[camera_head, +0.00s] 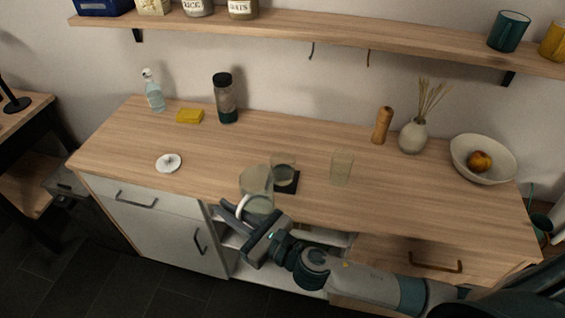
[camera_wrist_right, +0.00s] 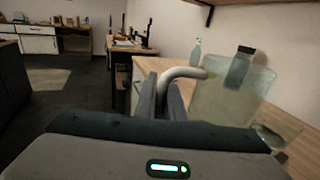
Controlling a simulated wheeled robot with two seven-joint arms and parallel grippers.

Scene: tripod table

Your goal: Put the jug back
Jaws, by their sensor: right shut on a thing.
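The jug (camera_head: 257,181) is clear, with a pale curved handle. In the head view it is at the counter's front edge, roughly upright. My right gripper (camera_head: 228,209) is shut on the jug's handle, on its left side. In the right wrist view the handle (camera_wrist_right: 182,73) runs from between the fingers (camera_wrist_right: 162,92) to the jug (camera_wrist_right: 226,103). I cannot tell whether the jug's base touches anything. Behind it, a clear glass (camera_head: 283,161) stands at a dark square coaster (camera_head: 288,187). My left gripper is not in view.
A second glass (camera_head: 342,168) stands right of the coaster. A white lid-like disc (camera_head: 168,162) lies on the left of the counter (camera_head: 215,160). A bottle, sponge, dark jar, mill, reed vase and bowl (camera_head: 466,158) line the back. An open compartment shows below the front edge.

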